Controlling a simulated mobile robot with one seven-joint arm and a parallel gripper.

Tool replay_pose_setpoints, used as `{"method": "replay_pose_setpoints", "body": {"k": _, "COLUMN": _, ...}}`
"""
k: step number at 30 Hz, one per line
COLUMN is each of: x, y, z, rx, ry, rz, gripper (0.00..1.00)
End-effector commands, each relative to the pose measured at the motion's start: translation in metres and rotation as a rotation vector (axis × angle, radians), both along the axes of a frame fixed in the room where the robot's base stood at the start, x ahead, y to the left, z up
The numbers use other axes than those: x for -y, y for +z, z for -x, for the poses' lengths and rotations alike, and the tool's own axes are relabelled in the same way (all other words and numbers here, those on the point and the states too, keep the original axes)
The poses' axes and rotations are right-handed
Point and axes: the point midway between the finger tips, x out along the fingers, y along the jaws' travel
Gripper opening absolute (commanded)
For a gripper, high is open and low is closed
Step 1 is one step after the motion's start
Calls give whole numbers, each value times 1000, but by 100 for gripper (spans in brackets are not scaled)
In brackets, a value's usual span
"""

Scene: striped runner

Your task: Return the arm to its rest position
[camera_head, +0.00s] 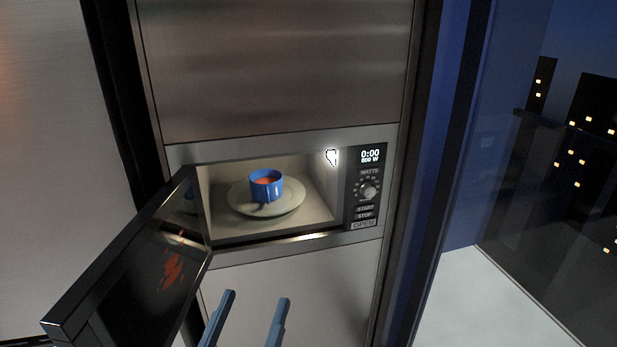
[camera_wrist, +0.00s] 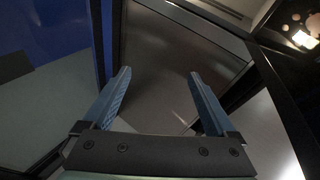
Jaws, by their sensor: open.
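My gripper (camera_head: 254,306) is open and empty. In the head view its two blue fingers rise from the bottom edge, in front of the cabinet panel below the microwave. It also shows in the wrist view (camera_wrist: 158,80), with its fingers spread wide and nothing between them. The rest of my arm is out of the head view. A blue cup (camera_head: 264,186) with reddish contents stands upright on a pale round plate (camera_head: 285,203) inside the microwave (camera_head: 320,205), apart from my gripper.
The microwave door (camera_head: 130,270) hangs wide open toward the lower left, close to the left of my gripper. The control panel (camera_head: 367,190) reads 0:00. Steel cabinet panels surround the microwave. A window with a night skyline lies at the right, above pale floor (camera_head: 490,300).

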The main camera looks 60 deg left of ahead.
Motion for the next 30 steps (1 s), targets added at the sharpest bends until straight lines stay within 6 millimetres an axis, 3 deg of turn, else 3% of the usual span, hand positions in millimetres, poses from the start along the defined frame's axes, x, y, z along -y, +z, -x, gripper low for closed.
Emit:
{"method": "replay_pose_setpoints", "body": {"k": 1, "x": 12, "y": 27, "z": -36, "rx": 49, "ry": -47, "rz": -15, "gripper": 92}}
{"method": "replay_pose_setpoints", "body": {"k": 6, "x": 65, "y": 106, "z": -124, "rx": 150, "ry": -188, "rz": -55, "gripper": 92}}
{"method": "replay_pose_setpoints", "body": {"k": 9, "x": 108, "y": 159, "z": -161, "rx": 206, "ry": -279, "rz": -87, "gripper": 92}}
{"method": "replay_pose_setpoints", "body": {"k": 12, "x": 156, "y": 214, "z": -185, "rx": 261, "ry": -373, "rz": -127, "gripper": 92}}
{"method": "replay_pose_setpoints", "body": {"k": 16, "x": 224, "y": 284, "z": -196, "rx": 327, "ry": -495, "rz": -193, "gripper": 92}}
{"method": "replay_pose_setpoints", "body": {"k": 21, "x": 298, "y": 352, "z": -182, "rx": 396, "ry": -619, "rz": -284, "gripper": 92}}
{"method": "replay_pose_setpoints", "body": {"k": 25, "x": 330, "y": 379, "z": -169, "rx": 426, "ry": -670, "rz": -333, "gripper": 92}}
{"method": "replay_pose_setpoints", "body": {"k": 30, "x": 343, "y": 389, "z": -162, "rx": 437, "ry": -689, "rz": -354, "gripper": 92}}
